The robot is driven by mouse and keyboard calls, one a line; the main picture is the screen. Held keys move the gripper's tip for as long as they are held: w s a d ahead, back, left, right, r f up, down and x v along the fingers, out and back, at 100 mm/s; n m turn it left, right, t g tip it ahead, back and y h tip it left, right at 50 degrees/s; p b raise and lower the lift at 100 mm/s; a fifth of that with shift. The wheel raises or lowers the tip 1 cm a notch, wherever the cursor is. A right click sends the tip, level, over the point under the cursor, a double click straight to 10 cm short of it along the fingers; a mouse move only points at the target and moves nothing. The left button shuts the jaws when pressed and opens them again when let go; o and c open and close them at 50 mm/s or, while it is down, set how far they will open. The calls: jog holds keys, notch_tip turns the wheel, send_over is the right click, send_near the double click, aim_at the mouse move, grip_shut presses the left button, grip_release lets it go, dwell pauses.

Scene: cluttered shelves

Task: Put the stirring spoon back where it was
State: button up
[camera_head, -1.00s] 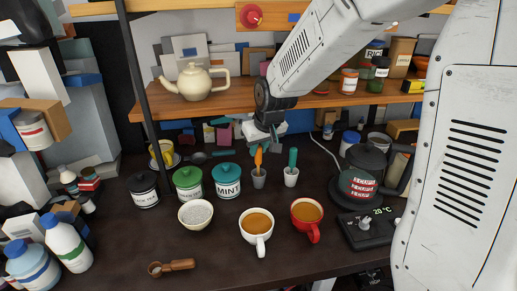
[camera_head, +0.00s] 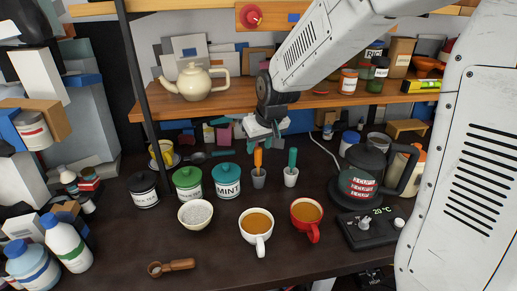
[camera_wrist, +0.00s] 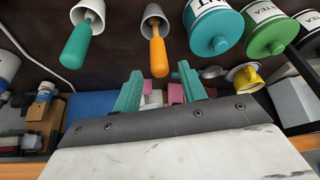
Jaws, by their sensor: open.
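An orange-handled utensil (camera_head: 258,158) stands in a small grey cup (camera_head: 259,179). A teal-handled one (camera_head: 291,157) stands in a white cup (camera_head: 291,178) to its right. Their lower ends are hidden, so I cannot tell which is the stirring spoon. My gripper (camera_head: 265,136) is open and empty, above and behind the orange handle. In the wrist view, its teal fingers (camera_wrist: 160,84) are spread apart, with the orange handle's end (camera_wrist: 158,65) near the gap between their tips. The teal handle (camera_wrist: 77,43) is outside, to the left.
Cups of brown drink, one white (camera_head: 257,226) and one red (camera_head: 306,213), stand in front. Green (camera_head: 188,186) and teal (camera_head: 227,184) canisters stand left, a dark kettle (camera_head: 360,170) right. A dark spoon (camera_head: 199,156) lies behind the canisters. The shelf edge (camera_head: 200,111) is close above.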

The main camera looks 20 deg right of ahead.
jog(key=a+v, duration=0.1)
jog(key=v, duration=0.9)
jog(key=s+d+m+g, duration=0.1)
jog(key=s+d+g, duration=0.2)
jog(key=s, duration=2.4)
jog(key=shift+d+h, duration=0.2)
jog(key=shift+h, duration=0.1)
jog(key=shift+s, duration=0.1)
